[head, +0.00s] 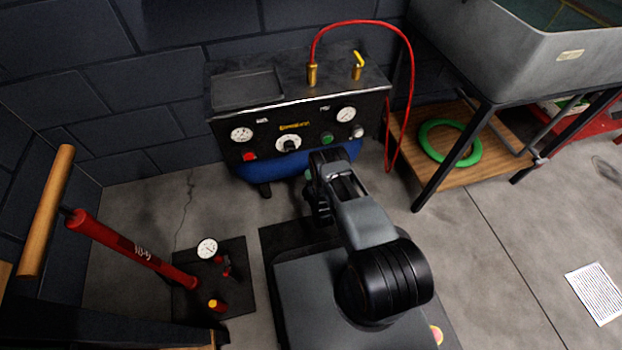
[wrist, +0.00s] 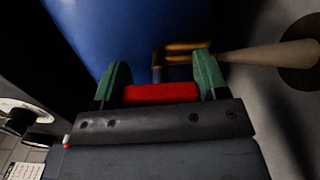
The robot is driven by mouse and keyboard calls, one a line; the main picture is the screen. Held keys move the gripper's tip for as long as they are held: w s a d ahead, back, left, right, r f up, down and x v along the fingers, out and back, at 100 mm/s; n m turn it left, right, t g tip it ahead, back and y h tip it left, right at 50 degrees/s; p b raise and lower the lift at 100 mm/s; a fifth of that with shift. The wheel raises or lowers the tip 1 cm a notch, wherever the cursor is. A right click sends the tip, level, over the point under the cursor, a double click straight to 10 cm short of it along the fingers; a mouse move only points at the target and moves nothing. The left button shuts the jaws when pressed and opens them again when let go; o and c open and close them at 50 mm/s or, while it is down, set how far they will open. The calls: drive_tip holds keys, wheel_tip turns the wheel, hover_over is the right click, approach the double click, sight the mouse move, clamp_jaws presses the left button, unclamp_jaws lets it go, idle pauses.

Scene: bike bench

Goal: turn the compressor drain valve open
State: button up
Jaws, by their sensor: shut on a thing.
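The compressor (head: 225,128) stands against the dark block wall, with a black panel above a blue tank. The blue tank (wrist: 95,30) fills the upper left of the wrist view. The drain valve's red handle (wrist: 160,93) lies across between my fingertips, and brass fittings (wrist: 185,48) show just beyond it. My gripper (wrist: 163,80) has green fingertips, one at each end of the red handle, and is shut on it. In the head view my arm hides most of the gripper and all of the drain valve.
A red hose (head: 412,80) loops down the compressor's right side. A yellow-levered valve (head: 358,66) stands on top. A red floor pump (head: 130,246) is at left. A grey sink (head: 520,55) and a wooden shelf with a green ring (head: 426,140) are at right. Right-hand floor is mostly clear.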

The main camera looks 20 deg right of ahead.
drive_tip(key=shift+w+a+r, duration=0.1)
drive_tip(key=shift+w+r, duration=0.05)
drive_tip(key=shift+r, duration=0.1)
drive_tip(key=o, duration=0.9)
drive_tip(key=shift+f, duration=0.1)
